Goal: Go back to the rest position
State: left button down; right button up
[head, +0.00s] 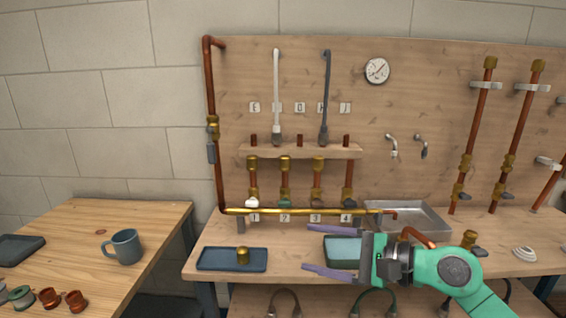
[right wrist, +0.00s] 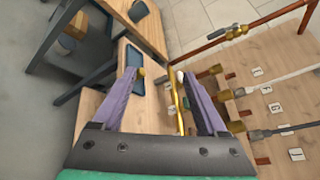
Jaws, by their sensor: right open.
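My right gripper (head: 318,249) comes in from the right in the head view, over the front of the bench. Its two purple fingers point left and are spread apart with nothing between them. In the right wrist view the open fingers (right wrist: 158,80) also show, with the yellow brass pipe (right wrist: 173,102) beyond them, nearer the right finger. My left gripper is not in either view.
The bench (head: 215,240) holds a blue tray (head: 220,260) with a brass fitting (head: 243,254), a green-lined tray (head: 343,248) behind the gripper, and a metal basin (head: 425,220). The pipe board (head: 420,110) stands behind. A mug (head: 126,247) sits on the left table (head: 70,225).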

jog(key=w+d+r+m+t, duration=0.1)
jog(key=d+r+m+t, duration=0.15)
jog(key=m+t, duration=0.45)
jog(key=w+d+r+m+t, duration=0.1)
jog(key=r+m+t, duration=0.25)
jog(key=m, duration=0.75)
jog(key=w+d+f+m+t+h, duration=0.1)
jog(key=d+f+m+t+h, duration=0.15)
jog(key=d+m+h, duration=0.8)
jog(key=s+d+f+m+g+h, duration=0.1)
jog(key=d+f+m+g+h, duration=0.1)
jog(key=f+m, duration=0.55)
jog(key=d+f+m+g+h, duration=0.2)
jog(key=f+m+g+h, duration=0.1)
jog(key=f+m, duration=0.4)
jog(key=s+a+f+m+g+y, duration=0.2)
jog(key=s+f+m+g, duration=1.15)
jog(key=s+f, duration=0.7)
notch_tip(320, 180, down, 16)
jog(key=s+p, duration=0.1)
jog(key=p, duration=0.2)
jog(key=s+d+f+g+p, duration=0.1)
jog(key=s+d+f+p, duration=0.2)
jog(key=s+f, duration=1.1)
jog(key=s, duration=0.4)
jog(key=shift+f, duration=0.15)
